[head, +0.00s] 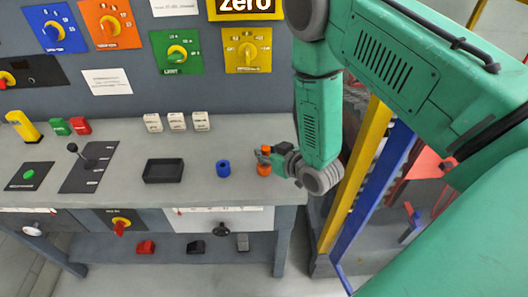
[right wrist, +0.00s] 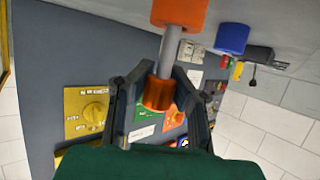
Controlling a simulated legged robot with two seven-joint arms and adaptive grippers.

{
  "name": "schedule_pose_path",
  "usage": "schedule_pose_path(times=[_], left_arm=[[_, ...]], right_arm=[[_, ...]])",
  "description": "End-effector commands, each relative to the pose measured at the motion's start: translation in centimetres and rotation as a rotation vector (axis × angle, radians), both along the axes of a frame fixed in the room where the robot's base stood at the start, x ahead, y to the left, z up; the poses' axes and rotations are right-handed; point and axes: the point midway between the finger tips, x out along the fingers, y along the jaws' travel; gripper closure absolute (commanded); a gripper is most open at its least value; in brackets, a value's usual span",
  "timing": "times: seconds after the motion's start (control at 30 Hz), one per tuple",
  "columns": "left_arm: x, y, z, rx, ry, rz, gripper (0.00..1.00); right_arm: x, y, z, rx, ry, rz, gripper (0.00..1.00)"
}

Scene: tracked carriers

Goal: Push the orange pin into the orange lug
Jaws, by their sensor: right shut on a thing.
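My right gripper (head: 266,153) is above the bench's right end. In the right wrist view, its fingers (right wrist: 160,88) are shut on the orange head of the orange pin (right wrist: 158,94). The pin's grey shaft (right wrist: 168,55) runs from the head to the orange lug (right wrist: 180,12), cut off by the frame's top edge. The shaft's far end meets or enters the lug; I cannot tell how deep. In the head view, the orange lug (head: 264,169) stands on the bench just below the fingers, and the pin is mostly hidden. My left gripper is not in view.
A blue lug (head: 223,168) stands close left of the orange one. A black tray (head: 163,171) and white blocks (head: 177,121) are farther left. The panel wall (head: 215,95) rises behind. Yellow and blue posts (head: 372,190) stand right of the bench.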

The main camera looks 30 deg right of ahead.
Motion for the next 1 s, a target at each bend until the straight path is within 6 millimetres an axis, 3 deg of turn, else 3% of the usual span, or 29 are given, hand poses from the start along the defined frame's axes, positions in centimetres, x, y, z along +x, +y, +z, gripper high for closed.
schedule_pose_path(times=[0.6,1.0], left_arm=[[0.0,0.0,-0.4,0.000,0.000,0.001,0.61],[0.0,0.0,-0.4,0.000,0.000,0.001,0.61]], right_arm=[[0.1,-0.1,8.6,-0.001,-0.005,-0.001,1.00],[0.0,-0.1,9.7,-0.001,-0.003,-0.001,1.00]])
